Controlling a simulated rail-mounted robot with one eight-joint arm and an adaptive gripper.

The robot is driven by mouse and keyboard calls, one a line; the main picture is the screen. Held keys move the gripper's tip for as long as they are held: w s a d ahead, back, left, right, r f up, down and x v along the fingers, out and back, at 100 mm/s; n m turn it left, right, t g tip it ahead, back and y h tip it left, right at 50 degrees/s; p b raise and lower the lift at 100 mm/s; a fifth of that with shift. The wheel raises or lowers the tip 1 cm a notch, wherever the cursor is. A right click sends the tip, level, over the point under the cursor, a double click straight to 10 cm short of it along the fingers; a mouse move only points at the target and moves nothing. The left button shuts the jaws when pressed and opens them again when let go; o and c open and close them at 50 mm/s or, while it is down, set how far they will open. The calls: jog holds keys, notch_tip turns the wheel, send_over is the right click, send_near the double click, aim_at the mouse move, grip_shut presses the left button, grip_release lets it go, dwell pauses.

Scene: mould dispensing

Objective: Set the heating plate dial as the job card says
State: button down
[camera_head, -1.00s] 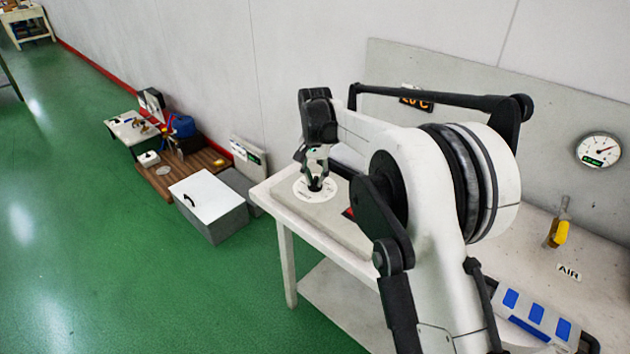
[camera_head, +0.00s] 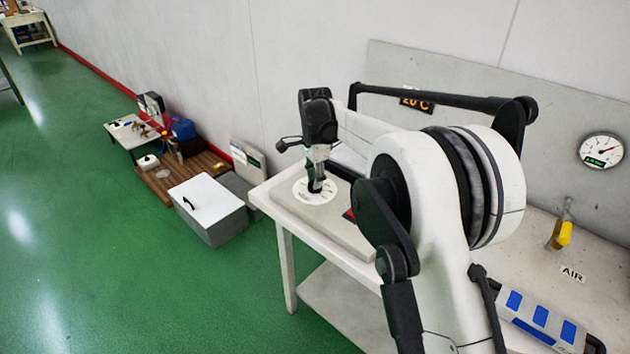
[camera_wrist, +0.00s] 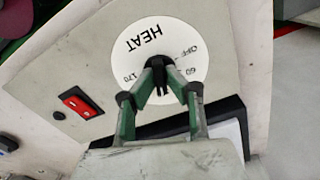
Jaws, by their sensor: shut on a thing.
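The heating plate's white dial face (camera_wrist: 140,42) shows in the wrist view with the marks HEAT, OFF, 60 and 170. The dial face (camera_head: 303,196) also shows in the head view, on the near left corner of the bench. My gripper (camera_wrist: 159,82) is shut on the small black dial knob (camera_wrist: 156,63) at the face's middle. The fingers hide part of the knob and some marks, so its pointer setting cannot be told. A red rocker switch (camera_wrist: 82,102) sits beside the dial on the grey housing. An orange display (camera_head: 417,104) behind my arm appears to read 20 °C. No job card is readable.
A round gauge (camera_head: 600,150) hangs on the back panel. A yellow-handled tool (camera_head: 560,235) and an AIR label (camera_head: 572,273) are on the bench's right. A blue-and-grey case (camera_head: 540,318) lies at the front right. A white-lidded box (camera_head: 208,193) stands on the floor left.

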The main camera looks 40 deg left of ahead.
jog(key=shift+m, duration=0.3)
jog(key=c, duration=1.8)
grip_release()
jog(key=shift+r, duration=0.1)
notch_tip(320, 180, up, 12)
jog(key=shift+f, duration=0.1)
